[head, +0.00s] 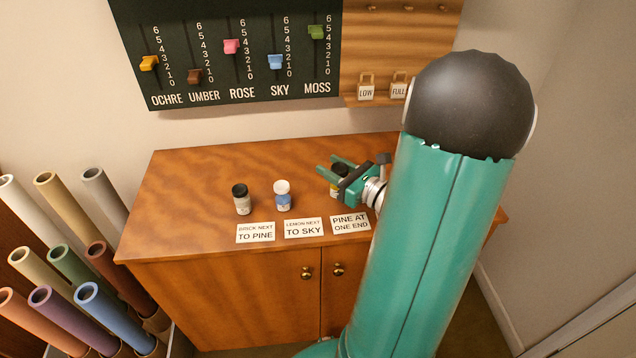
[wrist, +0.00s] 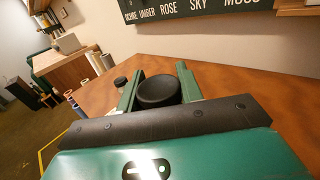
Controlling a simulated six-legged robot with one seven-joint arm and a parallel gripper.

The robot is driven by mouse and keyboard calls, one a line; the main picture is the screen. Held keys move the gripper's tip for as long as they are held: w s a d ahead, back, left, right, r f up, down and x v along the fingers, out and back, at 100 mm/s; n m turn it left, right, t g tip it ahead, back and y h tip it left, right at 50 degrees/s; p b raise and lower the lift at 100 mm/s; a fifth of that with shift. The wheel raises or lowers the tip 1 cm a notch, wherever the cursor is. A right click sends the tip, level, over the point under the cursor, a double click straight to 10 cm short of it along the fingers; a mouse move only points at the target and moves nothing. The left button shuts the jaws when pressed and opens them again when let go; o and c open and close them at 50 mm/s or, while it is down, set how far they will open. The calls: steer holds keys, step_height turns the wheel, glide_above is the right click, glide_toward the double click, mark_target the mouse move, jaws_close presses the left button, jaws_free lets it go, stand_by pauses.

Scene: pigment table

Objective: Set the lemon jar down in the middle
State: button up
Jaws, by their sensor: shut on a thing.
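My gripper (head: 337,173) is shut on a black-lidded jar with a bit of yellow showing, the lemon jar (head: 334,192), at the right of the cabinet top. My fingers hide much of it, and I cannot tell if its base touches the wood. In the wrist view its round black lid (wrist: 158,91) sits between the two green fingers. To the left stands a jar with a white lid and blue band (head: 282,195). Further left stands a pale jar with a black lid (head: 241,200); its lid also shows in the wrist view (wrist: 121,82). Both are upright and apart.
Cards reading "BRICK NEXT TO PINE" (head: 255,232), "LEMON NEXT TO SKY" (head: 303,228) and "PINE AT ONE END" (head: 349,223) lie along the front of the wooden cabinet top (head: 185,205). Its left part is clear. Rolled tubes (head: 95,300) stand at the left. A slider board (head: 235,95) hangs behind.

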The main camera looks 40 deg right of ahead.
steer(key=shift+w+d+f, duration=0.25)
steer(key=shift+w+f, duration=0.9)
steer(key=shift+f, duration=0.5)
steer(key=shift+w+d+f, duration=0.2)
steer(key=shift+w+f, duration=1)
steer(key=shift+f, duration=0.45)
steer(key=shift+w+d+f, duration=0.25)
steer(key=shift+w+f, duration=0.9)
steer(key=shift+f, duration=0.5)
steer(key=o, duration=1)
steer(key=shift+f, duration=0.1)
steer(key=shift+o, duration=0.2)
